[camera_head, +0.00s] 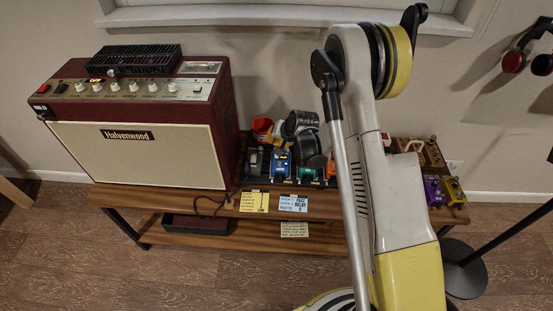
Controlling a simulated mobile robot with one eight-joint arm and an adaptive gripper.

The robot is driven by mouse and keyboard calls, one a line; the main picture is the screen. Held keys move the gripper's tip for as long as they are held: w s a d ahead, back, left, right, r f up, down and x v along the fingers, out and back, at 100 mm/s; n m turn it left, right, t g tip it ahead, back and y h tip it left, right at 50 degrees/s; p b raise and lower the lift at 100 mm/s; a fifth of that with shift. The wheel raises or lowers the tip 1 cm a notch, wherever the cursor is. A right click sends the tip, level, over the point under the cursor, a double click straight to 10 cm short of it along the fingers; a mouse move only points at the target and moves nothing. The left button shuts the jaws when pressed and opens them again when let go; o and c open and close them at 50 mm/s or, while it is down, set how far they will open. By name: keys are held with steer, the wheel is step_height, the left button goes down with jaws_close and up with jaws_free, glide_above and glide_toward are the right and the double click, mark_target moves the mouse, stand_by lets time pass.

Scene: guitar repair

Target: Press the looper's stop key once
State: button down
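No pedal is readable as the looper, and I cannot make out a stop key. A brown pedal (431,152) with small knobs or switches sits at the right of the bench, right of my arm. A blue pedal (282,162) and a dark pedal (254,160) stand in a row beside the amplifier. Dark rounded parts (303,137), probably the wrist and gripper end of my arm, show above the pedal row, left of my upright arm link. Fingertips cannot be made out, so open or shut is unclear. My arm hides part of the bench.
A maroon and cream amplifier (136,140) fills the bench's left side, with a black box (134,59) on top. Yellow (254,202) and blue (293,203) notes hang at the bench edge. Purple (433,190) and yellow (453,190) pedals sit right. A dark round stand base (463,274) is on the floor.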

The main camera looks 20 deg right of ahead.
steer(key=shift+f, duration=2.2)
steer(key=shift+f, duration=0.4)
steer(key=shift+f, duration=0.4)
stand_by(0.6)
steer(key=shift+r, duration=0.85)
steer(key=shift+r, duration=0.1)
steer(key=shift+r+p, duration=1.35)
steer(key=shift+r, duration=1.05)
